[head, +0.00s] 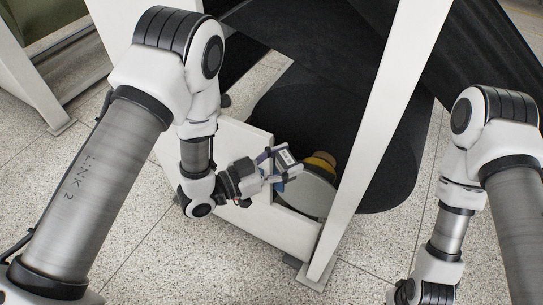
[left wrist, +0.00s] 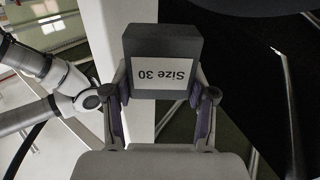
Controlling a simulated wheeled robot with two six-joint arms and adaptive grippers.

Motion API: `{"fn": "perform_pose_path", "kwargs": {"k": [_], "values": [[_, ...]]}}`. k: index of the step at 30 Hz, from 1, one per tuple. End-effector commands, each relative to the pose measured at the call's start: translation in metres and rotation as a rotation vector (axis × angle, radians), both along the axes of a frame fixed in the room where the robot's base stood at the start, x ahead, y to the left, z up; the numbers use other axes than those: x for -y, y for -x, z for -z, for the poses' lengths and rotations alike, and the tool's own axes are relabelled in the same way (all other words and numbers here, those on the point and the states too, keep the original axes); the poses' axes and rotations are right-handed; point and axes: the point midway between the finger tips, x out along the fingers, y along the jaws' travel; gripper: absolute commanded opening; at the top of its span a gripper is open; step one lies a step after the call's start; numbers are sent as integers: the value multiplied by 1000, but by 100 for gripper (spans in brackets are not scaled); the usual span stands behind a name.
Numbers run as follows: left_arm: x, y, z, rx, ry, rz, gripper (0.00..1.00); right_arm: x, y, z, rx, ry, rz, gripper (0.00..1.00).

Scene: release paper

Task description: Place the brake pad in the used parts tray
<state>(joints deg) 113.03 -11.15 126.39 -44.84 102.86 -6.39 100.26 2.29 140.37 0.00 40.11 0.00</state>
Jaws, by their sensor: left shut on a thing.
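The brake pad, a dark grey block with a white "Size 30" label, shows in the left wrist view (left wrist: 160,62) and small in the head view (head: 287,157). The label reads upside down in the left wrist view. My left gripper (head: 281,167) is shut on the block, one finger on each side, as the left wrist view (left wrist: 163,95) shows. It holds the block by the white machine frame, close to a pale disc. My right arm is at the right of the head view, but its gripper fingers do not show. No used parts tray can be made out.
A white machine frame (head: 378,130) slants past the held block. Behind it are a large black roll (head: 385,165), a pale grey disc (head: 310,193) and a yellow-orange hub (head: 319,162). The speckled floor (head: 170,265) is clear at the front.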

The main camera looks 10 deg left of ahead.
Motion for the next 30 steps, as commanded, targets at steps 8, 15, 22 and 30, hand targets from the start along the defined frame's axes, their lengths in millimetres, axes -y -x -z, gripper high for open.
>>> {"fn": "perform_pose_path", "kwargs": {"k": [8, 15, 22, 30], "values": [[16, -17, 21, 1, 0, 176, 14, 0, 0, 0, 0, 0, 0, 0], [-2, -13, 21, 5, -2, 366, 15, 0, 0, 0, 0, 0, 0, 0], [-15, -7, 21, 3, -1, 543, 15, 0, 0, 0, 0, 0, 0, 0], [-16, -6, 22, 0, -2, 560, 15, 0, 0, 0, 1, 0, 0, 0]]}}
